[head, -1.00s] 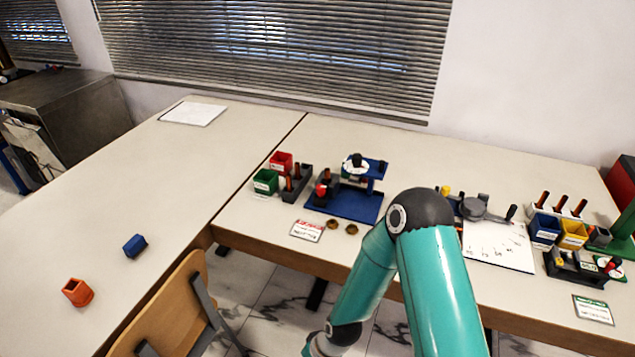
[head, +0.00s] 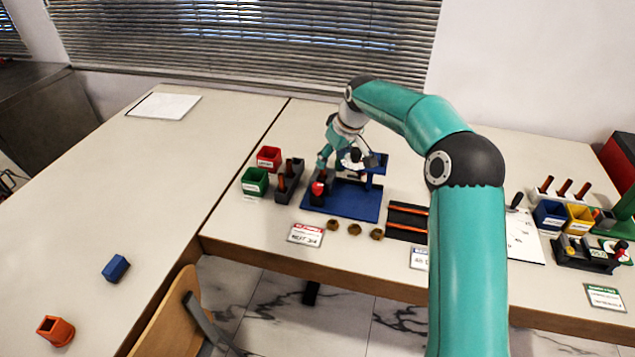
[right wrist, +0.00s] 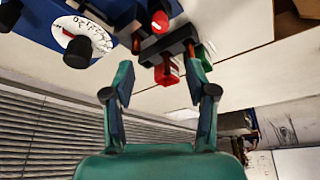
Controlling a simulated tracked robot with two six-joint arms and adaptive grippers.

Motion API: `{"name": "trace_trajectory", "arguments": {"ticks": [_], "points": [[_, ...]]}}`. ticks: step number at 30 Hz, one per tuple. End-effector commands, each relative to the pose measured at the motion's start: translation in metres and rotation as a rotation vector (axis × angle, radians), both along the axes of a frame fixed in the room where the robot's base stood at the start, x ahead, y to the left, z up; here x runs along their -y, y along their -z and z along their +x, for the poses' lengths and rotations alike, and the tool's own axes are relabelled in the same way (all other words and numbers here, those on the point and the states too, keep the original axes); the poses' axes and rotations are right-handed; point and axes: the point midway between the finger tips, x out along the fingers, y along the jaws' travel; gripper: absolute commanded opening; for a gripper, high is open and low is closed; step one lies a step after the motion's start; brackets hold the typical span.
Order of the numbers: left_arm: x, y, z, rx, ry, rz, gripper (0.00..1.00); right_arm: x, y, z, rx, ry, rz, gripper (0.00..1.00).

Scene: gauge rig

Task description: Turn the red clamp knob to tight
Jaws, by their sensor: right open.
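The red clamp knob (head: 318,188) stands at the left end of the blue gauge rig (head: 345,204). In the right wrist view the red knob (right wrist: 160,20) shows near the top edge, on a dark post. My right gripper (head: 325,152) hangs behind and above the knob, left of the rig's dial. The knob's tight mark cannot be made out. My left gripper is out of view.
A white dial (right wrist: 85,32) with black knobs sits close to the right gripper. A dark holder (head: 289,180), a red bin (head: 268,158) and a green bin (head: 255,182) stand left of the rig. Several brass nuts (head: 354,229) lie in front.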

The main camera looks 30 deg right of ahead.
Motion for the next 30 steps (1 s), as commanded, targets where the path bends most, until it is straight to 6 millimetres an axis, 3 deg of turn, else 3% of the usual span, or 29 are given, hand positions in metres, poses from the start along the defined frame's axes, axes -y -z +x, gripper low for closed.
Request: {"name": "trace_trajectory", "arguments": {"ticks": [18,24,30], "points": [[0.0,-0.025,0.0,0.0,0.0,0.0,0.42,-0.002,0.114,0.045,-0.001,0.005,0.002,0.57],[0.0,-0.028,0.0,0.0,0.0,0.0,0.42,-0.001,0.132,0.053,0.001,0.006,0.001,0.57],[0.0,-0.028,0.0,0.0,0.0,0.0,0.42,-0.001,0.136,0.054,0.001,0.007,0.001,0.57]]}}
